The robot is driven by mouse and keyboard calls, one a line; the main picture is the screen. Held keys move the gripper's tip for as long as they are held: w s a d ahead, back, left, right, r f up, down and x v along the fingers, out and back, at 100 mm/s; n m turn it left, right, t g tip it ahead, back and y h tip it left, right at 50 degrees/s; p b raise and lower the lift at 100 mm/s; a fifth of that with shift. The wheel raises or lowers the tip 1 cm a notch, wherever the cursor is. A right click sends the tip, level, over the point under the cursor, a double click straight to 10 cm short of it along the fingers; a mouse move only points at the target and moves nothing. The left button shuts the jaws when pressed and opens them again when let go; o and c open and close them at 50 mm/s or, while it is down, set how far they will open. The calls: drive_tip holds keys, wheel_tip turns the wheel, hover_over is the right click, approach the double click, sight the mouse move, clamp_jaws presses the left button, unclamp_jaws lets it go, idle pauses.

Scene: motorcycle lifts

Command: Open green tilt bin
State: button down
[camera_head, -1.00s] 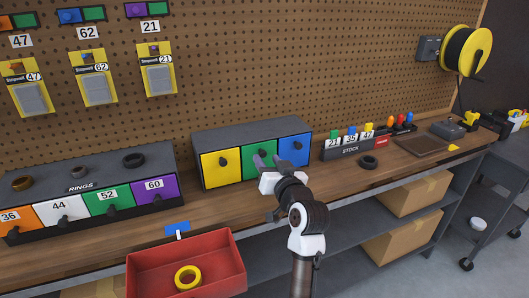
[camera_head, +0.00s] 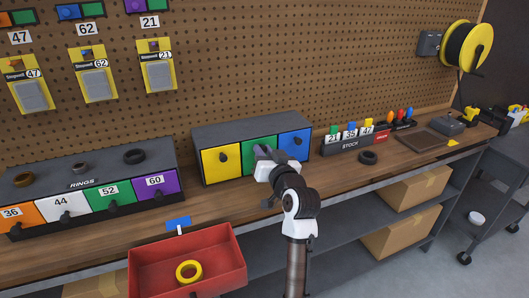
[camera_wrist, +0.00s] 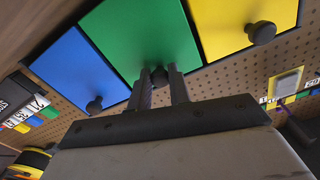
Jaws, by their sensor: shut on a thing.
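The green tilt bin (camera_head: 250,158) is the middle front of a grey cabinet on the workbench, between a yellow bin and a blue bin. Its front looks closed, flush with its neighbours. In the wrist view the green front (camera_wrist: 140,38) fills the upper middle, with its dark round knob (camera_wrist: 159,76) between my fingers. My gripper (camera_head: 262,152) is at the green front and covers its knob in the head view. In the wrist view the gripper (camera_wrist: 160,82) is shut on the knob.
The yellow bin (camera_head: 221,160) and blue bin (camera_head: 294,144) have protruding knobs close by. A rings rack (camera_head: 82,185) stands left, a stock rack (camera_head: 352,145) right. A red tray (camera_head: 187,258) holding a yellow ring sits in front. Bench top before the cabinet is mostly clear.

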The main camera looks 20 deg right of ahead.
drive_tip(key=shift+s+f+b, duration=0.1)
drive_tip(key=shift+f+b, duration=0.1)
drive_tip(key=shift+b, duration=0.35)
drive_tip(key=f+t+b, duration=0.1)
drive_tip(key=b, duration=0.2)
drive_tip(key=shift+s+b, duration=0.4)
drive_tip(key=s+t+b, duration=0.1)
drive_tip(key=b, duration=0.3)
drive_tip(key=s+f+t+b, duration=0.1)
drive_tip(key=t+b, duration=0.1)
drive_tip(key=b, duration=0.2)
drive_tip(key=shift+f, duration=0.2)
drive_tip(key=shift+s+b, duration=0.2)
drive_tip(key=shift+b, duration=0.35)
drive_tip(key=shift+s+d+f+b, duration=0.1)
drive_tip(key=shift+s+f+b, duration=0.5)
drive_tip(key=shift+b, duration=0.55)
drive_tip(key=shift+s+f+b, duration=0.2)
drive_tip(key=shift+f+b, duration=0.15)
drive_tip(key=shift+f, duration=0.15)
